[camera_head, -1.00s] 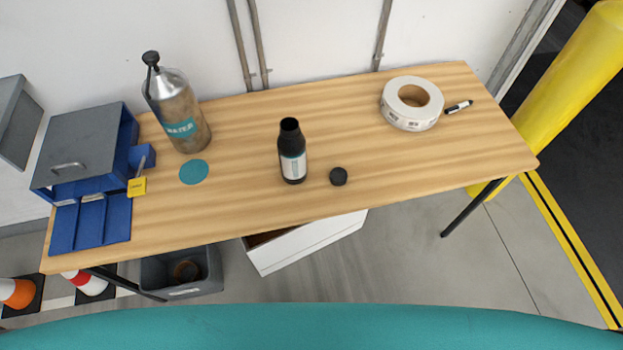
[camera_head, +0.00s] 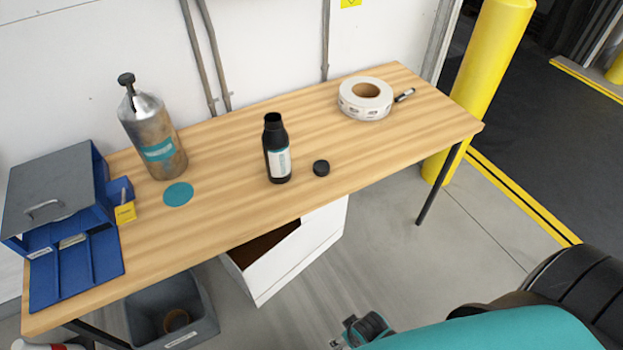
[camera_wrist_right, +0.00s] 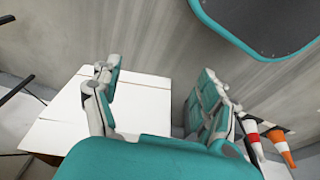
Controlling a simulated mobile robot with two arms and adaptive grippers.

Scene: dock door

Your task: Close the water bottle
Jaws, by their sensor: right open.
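A black water bottle (camera_head: 277,150) with a white and teal label stands upright and uncapped near the middle of the wooden table (camera_head: 225,215). Its black cap (camera_head: 321,168) lies on the tabletop just to the right of the bottle, apart from it. My right gripper (camera_wrist_right: 155,95) is open and empty in the right wrist view, with the floor and a white box beyond its fingers. Part of it seems to show low in the head view, below the table's front edge. The bottle and cap are not in the right wrist view. My left gripper is not in view.
A metal flask (camera_head: 152,135) labelled water and a teal disc (camera_head: 178,194) are at left, beside a blue organizer (camera_head: 75,270). A label roll (camera_head: 365,98) and marker (camera_head: 405,95) sit at right. A white box (camera_head: 290,262) and grey bin (camera_head: 170,305) are below.

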